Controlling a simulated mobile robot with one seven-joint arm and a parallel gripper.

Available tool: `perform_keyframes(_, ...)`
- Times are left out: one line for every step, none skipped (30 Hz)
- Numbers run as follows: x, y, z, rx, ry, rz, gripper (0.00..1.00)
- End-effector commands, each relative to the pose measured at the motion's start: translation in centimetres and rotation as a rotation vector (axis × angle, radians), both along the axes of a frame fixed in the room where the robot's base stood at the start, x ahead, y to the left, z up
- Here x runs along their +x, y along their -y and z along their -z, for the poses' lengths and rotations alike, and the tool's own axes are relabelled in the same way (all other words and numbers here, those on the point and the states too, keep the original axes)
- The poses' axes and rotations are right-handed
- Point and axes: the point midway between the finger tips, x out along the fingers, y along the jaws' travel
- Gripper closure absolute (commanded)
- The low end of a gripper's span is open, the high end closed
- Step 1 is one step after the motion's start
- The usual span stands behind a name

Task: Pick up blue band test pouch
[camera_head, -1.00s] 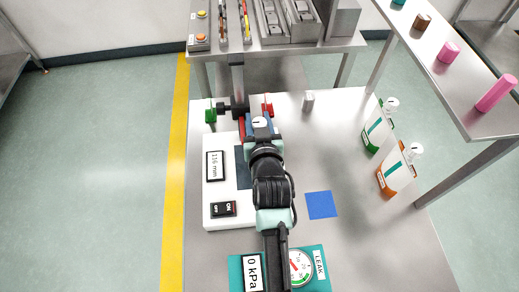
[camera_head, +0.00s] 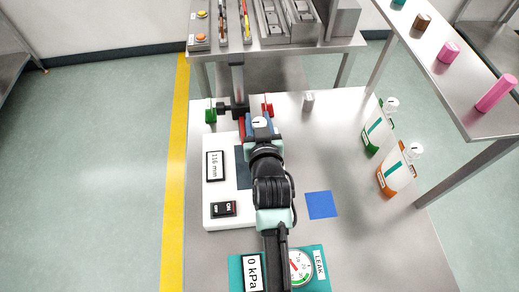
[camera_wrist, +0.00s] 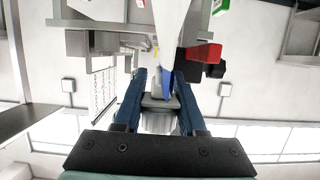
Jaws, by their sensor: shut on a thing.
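The blue band test pouch shows in the wrist view as a white, tapering body (camera_wrist: 176,30) with a blue band (camera_wrist: 167,72), between the finger ends. My gripper (camera_wrist: 160,88) has dark blue fingers on both sides of it and is shut on it. In the head view my gripper (camera_head: 261,130) is over the far end of the white device, and a white cap (camera_head: 260,122) shows there. Most of the pouch is hidden by my arm, so I cannot tell whether it touches the surface below.
The white device (camera_head: 230,215) with a 116 mm display lies under my arm. Red (camera_head: 268,106) and green (camera_head: 210,115) knobs are close to the gripper. Green (camera_head: 378,135) and orange (camera_head: 395,177) band pouches stand right. A blue square (camera_head: 321,205) and teal leak gauge (camera_head: 318,284) are nearer.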

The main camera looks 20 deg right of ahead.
Motion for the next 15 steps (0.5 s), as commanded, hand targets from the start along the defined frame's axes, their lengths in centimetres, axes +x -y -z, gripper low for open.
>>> perform_keyframes(0.0, 0.0, 0.0, 0.0, 0.0, 0.0, 1.0)
perform_keyframes(0.0, 0.0, -0.2, -0.001, 0.003, 0.0, 1.0)
perform_keyframes(0.0, 0.0, -0.2, -0.001, 0.003, 0.0, 1.0)
perform_keyframes(0.0, 0.0, -0.2, -0.001, 0.003, 0.0, 1.0)
perform_keyframes(0.0, 0.0, -0.2, -0.001, 0.003, 0.0, 1.0)
perform_keyframes(0.0, 0.0, -0.2, -0.001, 0.003, 0.0, 1.0)
perform_keyframes(0.0, 0.0, -0.2, -0.001, 0.003, 0.0, 1.0)
perform_keyframes(0.0, 0.0, -0.2, -0.001, 0.003, 0.0, 1.0)
perform_keyframes(0.0, 0.0, -0.3, -0.001, 0.004, 0.0, 1.0)
perform_keyframes(0.1, 0.0, -0.4, -0.001, 0.004, 0.0, 1.0)
perform_keyframes(0.1, 0.0, -0.5, -0.001, 0.004, 0.0, 1.0)
perform_keyframes(0.1, 0.0, -0.7, -0.001, 0.004, 0.0, 1.0)
perform_keyframes(0.1, 0.0, -1.0, -0.001, 0.005, 0.0, 1.0)
perform_keyframes(0.1, 0.0, -1.3, -0.001, 0.006, -0.001, 1.0)
perform_keyframes(0.1, 0.0, -1.8, -0.002, 0.007, -0.001, 1.0)
